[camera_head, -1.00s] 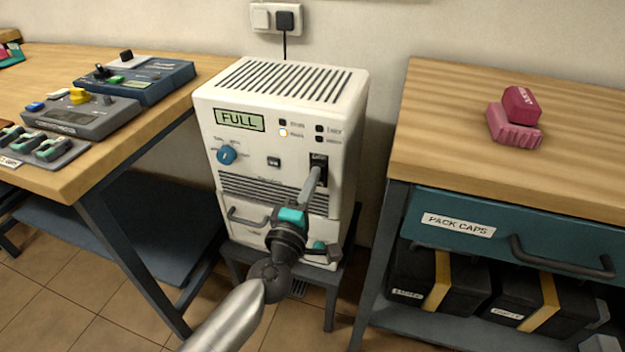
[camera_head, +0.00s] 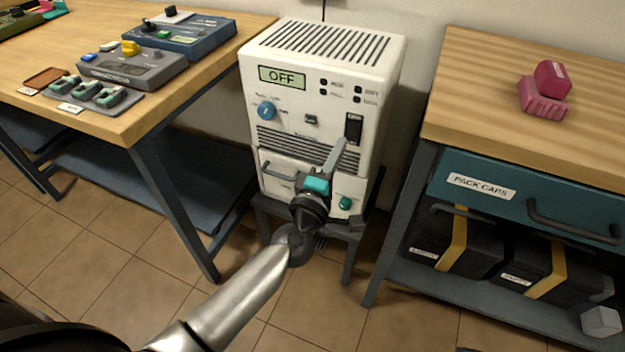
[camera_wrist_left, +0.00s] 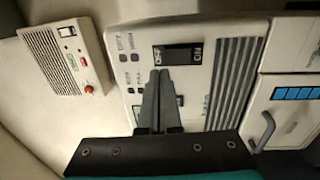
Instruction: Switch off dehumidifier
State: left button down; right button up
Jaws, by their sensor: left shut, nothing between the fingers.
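The white dehumidifier (camera_head: 310,90) stands on a small dark stand between the two benches. Its display (camera_head: 283,77) reads OFF and its indicator lights look dark. Its black power switch (camera_head: 353,128) is at the right of the front panel. In the left wrist view the switch (camera_wrist_left: 178,54) lies between OFF and ON labels. My left gripper (camera_head: 340,150) is shut and empty, its fingertips just below the switch in the head view. In the left wrist view the closed fingers (camera_wrist_left: 158,78) are beside the switch's OFF end; contact cannot be told. My right gripper is not in view.
A left bench (camera_head: 190,70) holds control boxes. A right bench (camera_head: 460,110) has pink blocks (camera_head: 546,90) on top, a teal PACK CAPS drawer (camera_head: 520,200) and black boxes below. The left wrist view also shows a wall unit with a red button (camera_wrist_left: 88,89).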

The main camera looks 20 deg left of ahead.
pick_arm(q)
jog(key=s+p, duration=0.1)
jog(key=s, duration=0.7)
jog(key=shift+r+p, duration=0.3)
jog(key=shift+p, duration=0.05)
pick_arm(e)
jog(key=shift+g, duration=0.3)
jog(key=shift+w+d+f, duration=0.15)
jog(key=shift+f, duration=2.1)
pick_arm(q)
jog(key=shift+a, duration=0.1)
